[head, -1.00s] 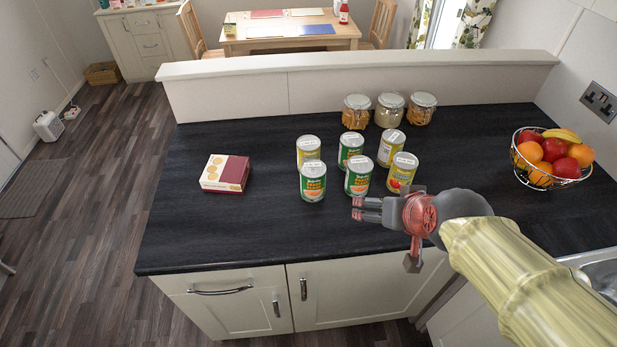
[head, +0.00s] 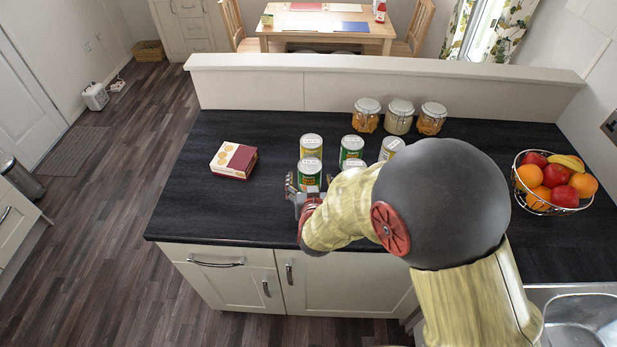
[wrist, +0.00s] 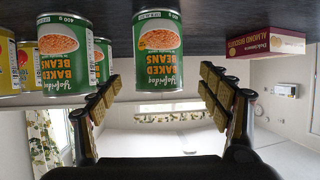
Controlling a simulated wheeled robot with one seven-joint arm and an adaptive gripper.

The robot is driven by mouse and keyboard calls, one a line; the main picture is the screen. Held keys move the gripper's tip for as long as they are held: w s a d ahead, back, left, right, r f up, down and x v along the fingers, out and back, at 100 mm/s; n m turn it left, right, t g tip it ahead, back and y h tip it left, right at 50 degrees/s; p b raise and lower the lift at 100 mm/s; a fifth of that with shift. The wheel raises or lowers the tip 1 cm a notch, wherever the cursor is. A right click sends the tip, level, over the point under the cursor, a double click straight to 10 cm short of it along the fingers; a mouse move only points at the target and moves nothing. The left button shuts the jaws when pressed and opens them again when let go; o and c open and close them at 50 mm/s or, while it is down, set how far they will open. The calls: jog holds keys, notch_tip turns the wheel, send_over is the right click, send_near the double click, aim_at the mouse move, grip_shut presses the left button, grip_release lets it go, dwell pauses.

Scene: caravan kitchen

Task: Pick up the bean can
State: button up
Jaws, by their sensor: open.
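Several cans stand grouped on the dark counter, some with green baked beans labels, some yellow. The front-left bean can (head: 310,172) stands upright. In the wrist view, which is upside down, this green bean can (wrist: 158,58) is centred between my fingers and just beyond their tips. My gripper (head: 306,192) is open, in front of that can; in the wrist view my gripper (wrist: 158,92) has nothing between its pads. A second bean can (wrist: 64,52) stands to one side, partly hidden by my arm in the head view. Another bean can (head: 351,148) stands behind.
A yellow can (head: 311,147) stands behind the front-left bean can. A biscuit box (head: 233,160) lies to the left, with clear counter between. Glass jars (head: 398,117) stand at the back. A fruit basket (head: 553,184) is at the right. My arm hides some cans.

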jog(key=b+x, duration=0.1)
jog(key=x, duration=0.4)
jog(key=shift+w+d+f, duration=0.1)
jog(key=shift+w+f, duration=0.1)
jog(key=shift+w, duration=0.15)
jog(key=shift+c, duration=1.4)
jog(key=shift+r, duration=0.1)
jog(key=c, duration=1.4)
